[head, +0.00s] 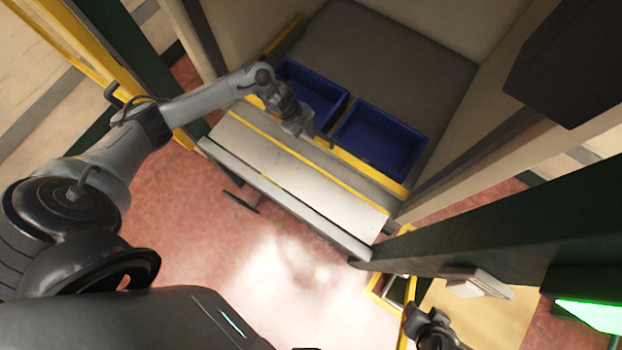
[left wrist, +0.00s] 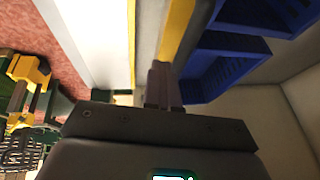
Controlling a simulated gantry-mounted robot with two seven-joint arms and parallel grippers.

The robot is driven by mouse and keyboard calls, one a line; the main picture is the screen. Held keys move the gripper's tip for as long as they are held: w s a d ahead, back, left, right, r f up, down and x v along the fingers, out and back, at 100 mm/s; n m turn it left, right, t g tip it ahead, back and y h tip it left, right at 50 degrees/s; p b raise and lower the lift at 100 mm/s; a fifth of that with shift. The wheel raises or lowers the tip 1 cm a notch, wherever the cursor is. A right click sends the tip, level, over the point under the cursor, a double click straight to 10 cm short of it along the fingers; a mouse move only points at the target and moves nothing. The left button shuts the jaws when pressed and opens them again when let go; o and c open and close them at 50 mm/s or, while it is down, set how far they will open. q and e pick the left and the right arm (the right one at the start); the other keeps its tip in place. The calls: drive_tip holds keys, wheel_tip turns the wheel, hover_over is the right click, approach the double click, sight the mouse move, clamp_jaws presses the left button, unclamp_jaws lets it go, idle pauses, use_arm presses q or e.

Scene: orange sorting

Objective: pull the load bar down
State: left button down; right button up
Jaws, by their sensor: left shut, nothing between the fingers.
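My left gripper (head: 318,136) is at the far side of a pale panel (head: 290,172), close to the yellow strip in front of two blue bins. Its fingers are shut and empty; they also show in the left wrist view (left wrist: 164,86), beside the yellow strip. I cannot tell whether they touch it. Which part is the load bar is not clear. A long grey bar (head: 285,202) runs along the panel's near edge, apart from the left gripper. My right gripper (head: 428,322) is partly in view at the bottom right; its fingers are unclear.
Two blue bins, left (head: 313,92) and right (head: 381,138), stand behind the yellow strip (head: 362,168). Dark green posts (head: 480,220) flank the opening. A yellow-edged box (head: 392,290) is at the lower right. The red floor (head: 215,235) in front is open.

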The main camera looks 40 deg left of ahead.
use_arm(q)
drive_tip(key=shift+f, duration=0.1)
idle(0.3)
drive_tip(key=c, duration=1.1)
unclamp_jaws()
drive_tip(key=shift+w, duration=0.15)
drive_tip(key=s+p+v, duration=0.1)
drive_tip(key=s+v, duration=0.1)
drive_tip(key=v, duration=0.9)
drive_tip(key=shift+d+f, duration=0.15)
drive_tip(key=shift+d, duration=0.25)
drive_tip(key=shift+s, duration=0.1)
